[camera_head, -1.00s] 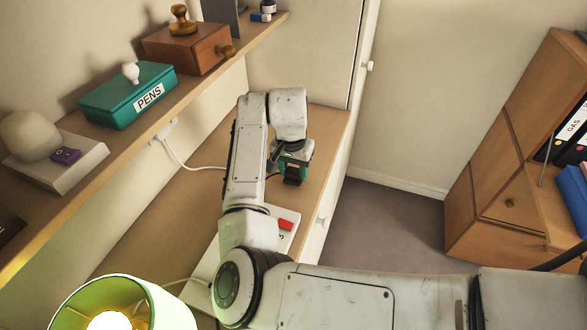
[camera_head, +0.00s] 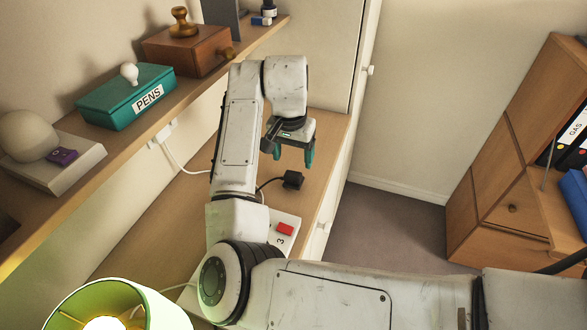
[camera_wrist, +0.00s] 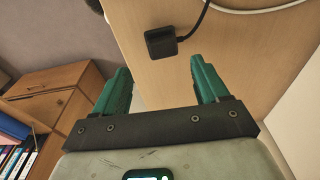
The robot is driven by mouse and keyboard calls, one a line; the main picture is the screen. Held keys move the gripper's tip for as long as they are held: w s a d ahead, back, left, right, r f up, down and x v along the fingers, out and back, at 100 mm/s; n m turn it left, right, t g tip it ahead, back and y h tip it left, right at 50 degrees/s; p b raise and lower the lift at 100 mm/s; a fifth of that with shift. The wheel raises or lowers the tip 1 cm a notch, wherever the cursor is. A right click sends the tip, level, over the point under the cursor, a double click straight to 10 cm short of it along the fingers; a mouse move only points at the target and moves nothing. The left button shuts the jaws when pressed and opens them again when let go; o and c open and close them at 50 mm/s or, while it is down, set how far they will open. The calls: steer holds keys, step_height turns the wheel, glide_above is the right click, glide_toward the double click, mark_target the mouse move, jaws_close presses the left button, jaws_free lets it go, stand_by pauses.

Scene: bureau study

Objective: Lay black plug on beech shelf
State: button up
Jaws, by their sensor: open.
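The black plug (camera_head: 293,180) lies on a lower light-wood surface (camera_head: 325,135), its black cord running left behind my arm. It also shows in the wrist view (camera_wrist: 161,42), just beyond the fingertips, with its cord going up. My gripper (camera_head: 293,157) is open and empty, above the plug and apart from it. Its green fingers (camera_wrist: 161,66) stand wide apart in the wrist view. A light-wood wall shelf (camera_head: 215,75) runs higher along the left. Both surfaces look like beech; I cannot tell which one the task names.
The wall shelf holds a teal PENS box (camera_head: 125,97), a brown wooden box (camera_head: 187,50) and a pale block with a purple item (camera_head: 62,156). A power strip with a red switch (camera_head: 285,229) lies near my arm. A green lamp (camera_head: 120,305) stands at front left.

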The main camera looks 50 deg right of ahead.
steer(key=shift+s+a+r, duration=0.1)
steer(key=shift+a+r, duration=0.05)
steer(key=shift+r, duration=1.1)
steer(key=shift+s+a+r, duration=0.1)
steer(key=shift+r, duration=1.15)
steer(key=shift+f, duration=0.1)
